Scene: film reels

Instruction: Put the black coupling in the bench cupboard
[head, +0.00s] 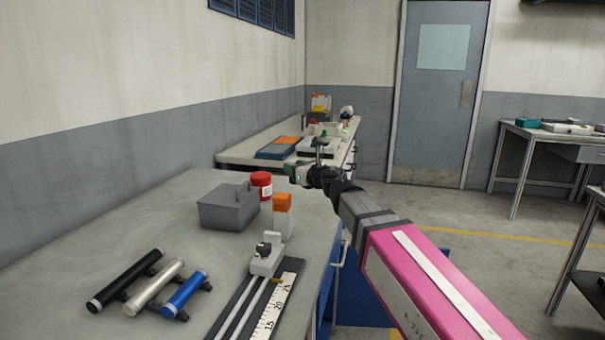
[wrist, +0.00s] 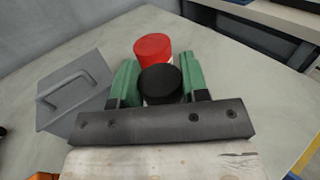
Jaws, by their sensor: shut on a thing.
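The black coupling (wrist: 160,82) is a round, black-topped piece between the two green fingers of my gripper (wrist: 159,88) in the wrist view. My gripper is shut on it. In the head view my gripper (head: 303,173) is over the right part of the bench, just right of the red jar; the coupling is not clearly visible there. Blue panels (head: 361,292) show below the bench's right edge, partly behind my arm. They may belong to the bench cupboard, but I cannot tell whether its door is open.
On the bench (head: 150,225) stand a red jar (head: 262,184), a grey handled box (head: 228,207), an orange-topped block (head: 282,215), a ruler rail (head: 270,315) and three tubes (head: 155,285). A second bench (head: 240,155) is behind. Floor is open toward the door (head: 440,95).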

